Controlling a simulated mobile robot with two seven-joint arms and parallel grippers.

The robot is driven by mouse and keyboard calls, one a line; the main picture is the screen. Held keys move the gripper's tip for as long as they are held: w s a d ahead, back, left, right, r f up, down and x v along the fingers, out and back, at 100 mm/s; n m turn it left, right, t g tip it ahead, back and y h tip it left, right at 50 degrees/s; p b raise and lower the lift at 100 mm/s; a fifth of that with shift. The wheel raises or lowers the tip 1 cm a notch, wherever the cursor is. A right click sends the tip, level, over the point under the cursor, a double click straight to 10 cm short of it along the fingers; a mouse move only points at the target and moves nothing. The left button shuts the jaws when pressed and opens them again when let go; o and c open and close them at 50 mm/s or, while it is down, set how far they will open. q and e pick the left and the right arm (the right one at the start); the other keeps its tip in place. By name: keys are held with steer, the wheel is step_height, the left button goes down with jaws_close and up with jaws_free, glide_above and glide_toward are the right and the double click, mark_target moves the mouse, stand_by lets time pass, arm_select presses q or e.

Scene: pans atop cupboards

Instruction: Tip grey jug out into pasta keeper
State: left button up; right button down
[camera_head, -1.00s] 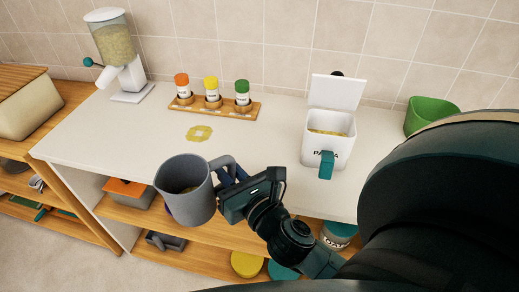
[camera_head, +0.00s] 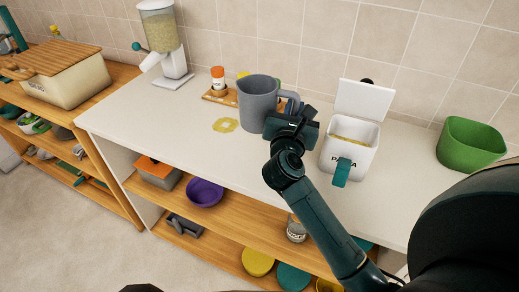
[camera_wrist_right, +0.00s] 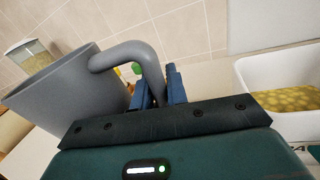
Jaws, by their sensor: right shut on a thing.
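The grey jug (camera_head: 257,104) is held upright over the white counter, left of the pasta keeper. My right gripper (camera_head: 296,112) is shut on its handle; the wrist view shows the blue fingers (camera_wrist_right: 160,90) around the handle (camera_wrist_right: 130,52) and the jug body (camera_wrist_right: 62,95) at the left. The jug's contents are hidden in both views. The white pasta keeper (camera_head: 346,157) stands on the counter right of the gripper, lid up, with yellowish pasta inside; the wrist view shows its inside (camera_wrist_right: 285,98) at the right. My left gripper is not in view.
A spice rack (camera_head: 219,97) is partly hidden behind the jug. A yellow mark (camera_head: 226,125) lies on the counter left of the jug. A dispenser (camera_head: 160,42) stands at the back left, a green container (camera_head: 470,145) at the right. Shelves below hold a purple bowl (camera_head: 205,192).

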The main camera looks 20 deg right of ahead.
arm_select(q)
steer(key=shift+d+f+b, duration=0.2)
steer(key=shift+b, duration=0.3)
arm_select(e)
steer(key=shift+f, duration=4.75)
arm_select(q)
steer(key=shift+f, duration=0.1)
arm_select(e)
steer(key=shift+f, duration=0.1)
steer(key=c, duration=1.4)
jaws_free()
steer(key=shift+f, duration=0.1)
